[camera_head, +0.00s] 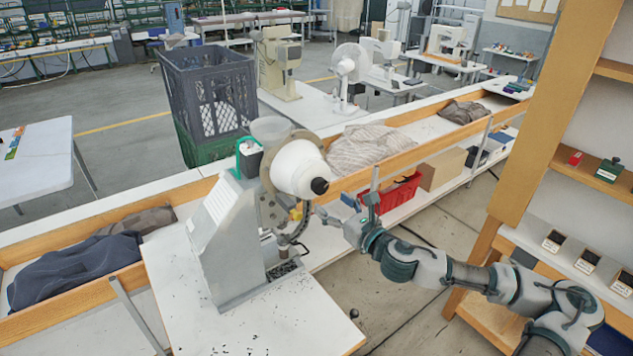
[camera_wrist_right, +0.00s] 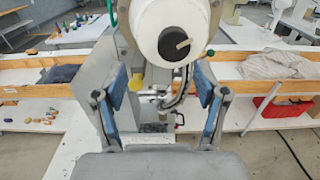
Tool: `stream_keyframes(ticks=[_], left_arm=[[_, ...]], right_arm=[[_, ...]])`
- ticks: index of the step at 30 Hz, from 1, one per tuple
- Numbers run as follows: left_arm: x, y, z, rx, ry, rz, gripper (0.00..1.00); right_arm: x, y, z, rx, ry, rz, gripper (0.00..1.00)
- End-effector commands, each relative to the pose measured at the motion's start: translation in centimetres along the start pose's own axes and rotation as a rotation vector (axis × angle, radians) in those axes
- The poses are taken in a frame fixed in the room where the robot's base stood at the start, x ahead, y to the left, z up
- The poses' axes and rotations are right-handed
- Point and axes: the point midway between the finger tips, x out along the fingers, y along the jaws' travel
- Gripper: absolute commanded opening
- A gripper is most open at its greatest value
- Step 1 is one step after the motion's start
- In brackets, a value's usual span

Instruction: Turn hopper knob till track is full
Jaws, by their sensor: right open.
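The eyelet press (camera_head: 225,245) stands on a white table, with a grey slanted body. Its white rounded hopper drum (camera_head: 296,165) carries a black knob (camera_head: 319,186) facing my right arm. In the right wrist view the black round knob (camera_wrist_right: 172,42) with a pale bar across it is above and between my fingers. A curved metal track (camera_wrist_right: 180,98) runs down below the drum; its fill cannot be made out. My right gripper (camera_head: 345,203) is open and empty, apart from the knob and lower in the wrist view (camera_wrist_right: 160,95). My left gripper is not in view.
A yellow part (camera_wrist_right: 135,83) sits beside the track. Small dark bits lie scattered on the white tabletop (camera_head: 290,325). A wooden shelf unit (camera_head: 545,120) stands at the right.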

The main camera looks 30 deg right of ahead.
Motion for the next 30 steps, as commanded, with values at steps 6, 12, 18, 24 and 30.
stream_keyframes(ticks=[6, 12, 18, 24, 30], left_arm=[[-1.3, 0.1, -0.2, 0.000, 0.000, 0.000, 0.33], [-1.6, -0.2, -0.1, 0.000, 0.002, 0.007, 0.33], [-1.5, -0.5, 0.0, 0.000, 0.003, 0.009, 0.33], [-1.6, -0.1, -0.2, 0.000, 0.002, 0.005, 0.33], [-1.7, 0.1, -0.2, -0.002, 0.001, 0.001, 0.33]], right_arm=[[4.5, -0.2, 0.1, 0.001, 0.000, -0.001, 0.72], [6.7, 0.8, 0.3, -0.007, 0.000, -0.002, 0.72], [7.1, 1.3, 0.3, -0.013, 0.001, -0.002, 0.72], [7.0, 0.4, 0.1, -0.007, 0.001, -0.001, 0.63], [6.9, 0.1, 0.0, -0.001, 0.000, 0.003, 0.15]])
